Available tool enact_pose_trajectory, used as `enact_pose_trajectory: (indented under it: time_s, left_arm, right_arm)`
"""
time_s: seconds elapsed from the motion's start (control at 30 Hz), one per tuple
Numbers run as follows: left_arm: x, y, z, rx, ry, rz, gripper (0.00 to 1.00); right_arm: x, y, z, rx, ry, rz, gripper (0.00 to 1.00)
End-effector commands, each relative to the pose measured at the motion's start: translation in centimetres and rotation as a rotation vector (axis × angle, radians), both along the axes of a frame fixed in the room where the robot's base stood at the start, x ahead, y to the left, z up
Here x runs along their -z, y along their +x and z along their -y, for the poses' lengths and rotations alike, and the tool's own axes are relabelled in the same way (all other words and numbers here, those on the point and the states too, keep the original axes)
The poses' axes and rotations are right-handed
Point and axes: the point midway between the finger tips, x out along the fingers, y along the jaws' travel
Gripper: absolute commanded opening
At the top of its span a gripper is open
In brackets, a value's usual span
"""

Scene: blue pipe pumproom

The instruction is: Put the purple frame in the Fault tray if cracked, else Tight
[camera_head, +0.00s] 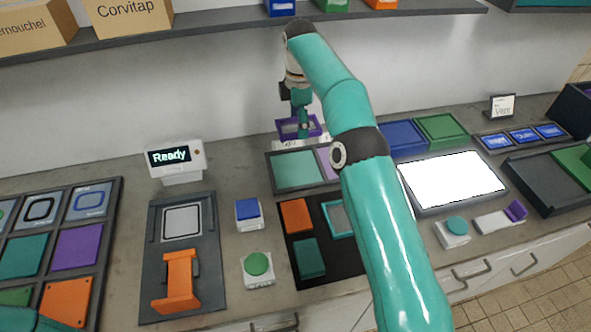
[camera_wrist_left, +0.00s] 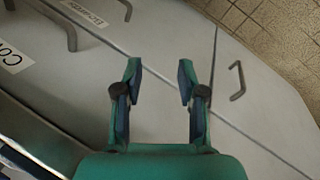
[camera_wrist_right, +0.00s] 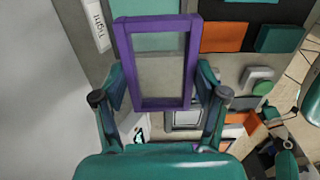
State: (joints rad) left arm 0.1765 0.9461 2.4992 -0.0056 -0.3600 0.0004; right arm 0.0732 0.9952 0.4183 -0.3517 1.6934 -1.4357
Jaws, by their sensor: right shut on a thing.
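My right gripper (camera_head: 298,112) is shut on the purple frame (camera_head: 290,129) and holds it up near the wall, behind a tray with teal and purple inside (camera_head: 267,172). In the right wrist view, the purple frame (camera_wrist_right: 122,62) is a rectangular ring between the fingertips of the right gripper (camera_wrist_right: 160,85). I see no crack on its visible sides at this size. A "Tight" label (camera_wrist_right: 96,24) stands beside the teal area in that view. I cannot read a Fault label. My left gripper (camera_wrist_left: 160,85) is open and empty in front of cabinet doors.
A "Ready" display (camera_head: 170,157) stands behind a fixture with an orange clamp (camera_head: 178,280). A blue button (camera_head: 248,210) and a green button (camera_head: 257,264) are beside it. A lit white panel (camera_head: 452,180) lies right of my right arm. A shelf (camera_head: 200,30) runs overhead.

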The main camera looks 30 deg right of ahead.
Motion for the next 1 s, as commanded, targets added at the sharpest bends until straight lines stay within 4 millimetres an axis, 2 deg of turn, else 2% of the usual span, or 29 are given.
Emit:
enact_pose_trajectory:
  time_s: [0.03, 0.1, 0.27, 0.5, 0.77, 1.0]
  left_arm:
    - [2.0, 0.0, 0.0, 0.0, 0.0, -0.001, 0.4]
    - [3.5, 0.0, 0.0, 0.0, 0.0, -0.001, 0.4]
    - [5.7, 0.0, 0.0, 0.0, 0.0, 0.0, 0.4]
    - [5.8, 0.0, 0.0, 0.0, 0.0, 0.0, 0.4]
    - [5.7, 0.0, 0.0, 0.0, 0.0, 0.0, 0.4]
    - [5.4, 0.0, 0.0, 0.0, 0.0, 0.0, 0.4]
  right_arm:
    - [2.2, 0.0, -0.1, -0.002, 0.001, -0.002, 0.3]
    - [4.1, 0.0, -0.2, -0.004, 0.0, -0.004, 0.3]
    - [8.2, 0.1, -0.4, -0.006, 0.0, -0.005, 0.3]
    - [12.7, 0.2, -0.4, -0.005, 0.001, -0.003, 0.3]
    - [14.7, 0.3, -0.5, -0.006, 0.001, -0.002, 0.3]
    - [17.8, 0.2, -0.5, -0.005, 0.0, -0.001, 0.3]
